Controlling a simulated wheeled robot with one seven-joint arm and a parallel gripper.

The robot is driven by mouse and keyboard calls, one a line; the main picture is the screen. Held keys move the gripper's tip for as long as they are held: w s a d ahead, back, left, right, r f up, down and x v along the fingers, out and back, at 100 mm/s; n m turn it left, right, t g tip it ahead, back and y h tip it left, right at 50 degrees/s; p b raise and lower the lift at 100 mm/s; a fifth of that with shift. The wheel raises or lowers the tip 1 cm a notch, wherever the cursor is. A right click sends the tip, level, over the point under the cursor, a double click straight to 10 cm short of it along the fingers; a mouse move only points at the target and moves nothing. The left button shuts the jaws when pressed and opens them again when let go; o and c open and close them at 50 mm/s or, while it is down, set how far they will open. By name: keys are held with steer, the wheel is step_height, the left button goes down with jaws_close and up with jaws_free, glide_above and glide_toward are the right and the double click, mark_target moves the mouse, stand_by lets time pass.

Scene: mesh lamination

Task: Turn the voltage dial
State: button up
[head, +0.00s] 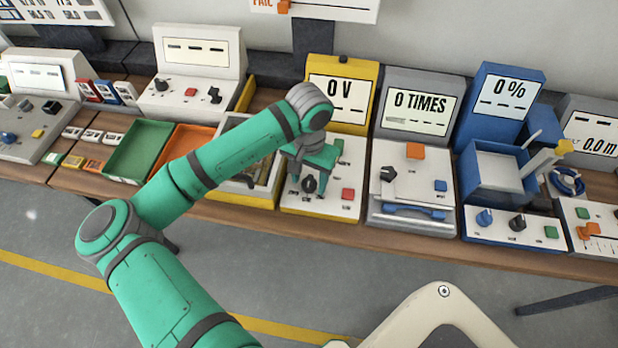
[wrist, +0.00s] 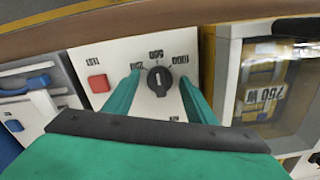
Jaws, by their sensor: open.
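The voltage dial (head: 309,185) is a black round knob on the white front panel of the yellow station, whose screen (head: 340,92) reads 0 V. In the wrist view the dial (wrist: 159,81) has a pale mark on its face and printed numbers around it, among them 500 and 1000. My gripper (head: 311,176) is over this panel, pointing down. In the wrist view my gripper (wrist: 160,84) is open, with one green finger on each side of the dial. Gaps show between the fingers and the knob; their exact height over the panel is unclear.
A red square button (wrist: 97,83) labelled TEST sits beside the dial. A clear-topped box (wrist: 265,85) borders the panel on the other side. The 0 TIMES station (head: 418,115) and blue 0 % station (head: 500,100) stand to the right. Floor is free in front.

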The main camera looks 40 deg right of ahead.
mark_target(309, 180)
steer(key=shift+c, duration=0.4)
steer(key=c, duration=1)
steer(key=shift+o, duration=0.2)
steer(key=shift+m, duration=1.1)
steer(key=o, duration=1)
steer(key=shift+o, duration=0.2)
step_height(309, 180, up, 11)
